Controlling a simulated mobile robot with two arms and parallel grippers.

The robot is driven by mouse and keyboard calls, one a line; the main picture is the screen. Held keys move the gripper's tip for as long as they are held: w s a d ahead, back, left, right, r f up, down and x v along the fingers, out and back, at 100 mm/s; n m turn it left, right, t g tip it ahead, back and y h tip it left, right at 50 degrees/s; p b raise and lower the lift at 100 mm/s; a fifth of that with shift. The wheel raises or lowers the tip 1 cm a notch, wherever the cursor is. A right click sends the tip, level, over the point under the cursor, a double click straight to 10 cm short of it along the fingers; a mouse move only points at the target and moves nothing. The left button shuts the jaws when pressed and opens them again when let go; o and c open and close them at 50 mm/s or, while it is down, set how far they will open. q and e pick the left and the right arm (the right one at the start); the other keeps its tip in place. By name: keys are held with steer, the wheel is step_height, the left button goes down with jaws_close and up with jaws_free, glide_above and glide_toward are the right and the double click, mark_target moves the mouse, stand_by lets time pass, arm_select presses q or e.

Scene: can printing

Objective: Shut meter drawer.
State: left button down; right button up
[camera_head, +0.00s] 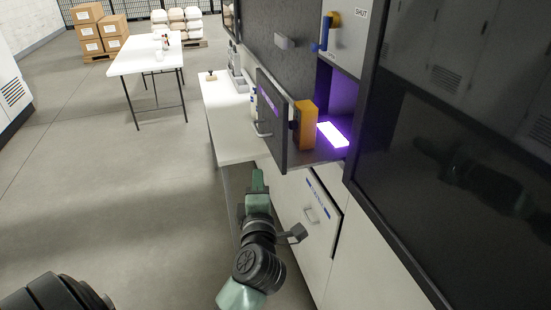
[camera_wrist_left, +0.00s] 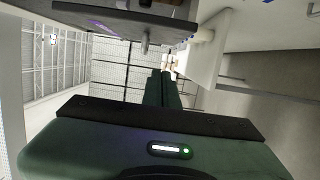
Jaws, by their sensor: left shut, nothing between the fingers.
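The meter drawer (camera_head: 271,122) has a dark front with a purple label and a pale bar handle (camera_head: 262,131). It stands out from the machine, with a purple-lit opening behind its front. An orange block (camera_head: 305,124) stands just behind the front, beside a bright white light panel (camera_head: 333,134). My left gripper (camera_head: 258,176) is shut and empty, below and in front of the drawer front, apart from it. In the left wrist view its green fingers (camera_wrist_left: 164,88) are together, with the drawer front (camera_wrist_left: 125,25) and handle (camera_wrist_left: 146,42) above. My right gripper is not seen.
Below is a white front with a blue label and handle (camera_head: 311,215). A lever (camera_head: 324,35) with a blue grip sits by a SHUT label above. A white counter (camera_head: 222,120) adjoins on the left. A white table (camera_head: 148,55) stands farther off; the floor between is clear.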

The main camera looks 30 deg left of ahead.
mark_target(274, 148)
arm_select(q)
steer(key=w+a+p, duration=0.1)
steer(key=w, duration=0.7)
steer(key=shift+w+d, duration=0.2)
steer(key=shift+w, duration=0.15)
steer(key=w+d, duration=0.6)
steer(key=w, duration=0.1)
steer(key=shift+s+a, duration=0.1)
steer(key=shift+s, duration=0.05)
